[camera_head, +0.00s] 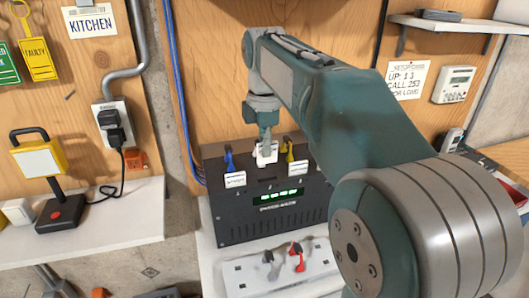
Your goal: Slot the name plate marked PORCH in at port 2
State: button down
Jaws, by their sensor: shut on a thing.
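My gripper (266,142) points down above the top of a black box (262,224), at the middle. It is shut on a small white plate (266,155), whose lettering I cannot read. Whether the held plate touches the box, I cannot tell.
A green lit display (278,196) is on the box front. A white power strip (255,272) with a red plug (298,262) lies in front of it. My arm hides much of the right side.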

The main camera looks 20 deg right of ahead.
aim_at(266, 162)
jog(key=shift+d+f, duration=0.25)
jog(key=shift+f, duration=0.85)
jog(key=shift+a+f, duration=0.15)
jog(key=shift+f, duration=0.4)
jog(key=shift+a+f, duration=0.25)
jog(key=shift+d, duration=0.25)
jog(key=shift+s+a, duration=0.1)
jog(key=shift+a, duration=0.05)
jog(key=shift+f, duration=0.15)
jog(key=shift+f, duration=1)
dwell(2.3)
